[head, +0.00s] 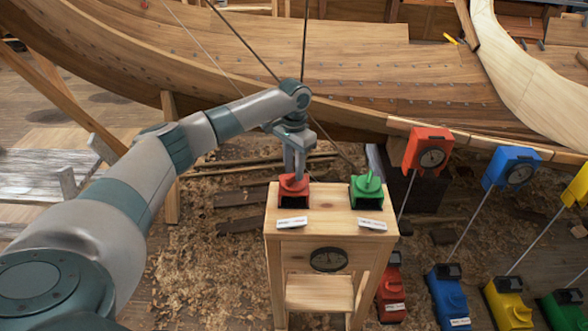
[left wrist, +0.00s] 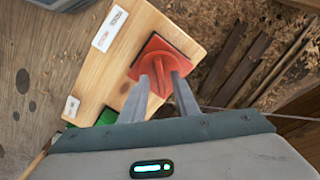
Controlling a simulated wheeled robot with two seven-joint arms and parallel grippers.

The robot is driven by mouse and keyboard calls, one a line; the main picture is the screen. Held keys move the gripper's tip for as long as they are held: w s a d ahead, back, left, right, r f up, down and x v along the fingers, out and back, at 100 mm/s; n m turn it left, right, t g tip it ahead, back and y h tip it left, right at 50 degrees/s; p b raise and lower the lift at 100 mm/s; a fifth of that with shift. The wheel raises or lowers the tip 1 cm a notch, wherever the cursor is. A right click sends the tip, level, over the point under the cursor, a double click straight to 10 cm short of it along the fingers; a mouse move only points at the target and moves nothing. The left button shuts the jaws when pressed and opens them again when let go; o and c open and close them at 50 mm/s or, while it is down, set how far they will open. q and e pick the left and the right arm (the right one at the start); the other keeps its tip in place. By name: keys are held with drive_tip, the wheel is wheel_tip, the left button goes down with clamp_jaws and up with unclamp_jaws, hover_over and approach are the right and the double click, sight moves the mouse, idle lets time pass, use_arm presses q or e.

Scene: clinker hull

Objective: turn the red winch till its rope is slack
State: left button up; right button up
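The red winch (head: 292,190) stands on the left of the wooden stand's top (head: 325,218), with a white label (head: 292,222) in front of it. My left gripper (head: 295,172) points down at it from above. The fingers hide part of the handle. Which rope runs to this winch is not clear. My right gripper is in neither view.
A green winch (head: 368,190) stands right of the red one. A dark dial (head: 329,260) is on the stand's front. Red (head: 430,152) and blue (head: 513,168) gauge boxes stand at right, with coloured bases below. The hull (head: 280,60) fills the back.

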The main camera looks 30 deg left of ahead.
use_arm(q)
drive_tip(key=shift+f, duration=0.7)
clamp_jaws()
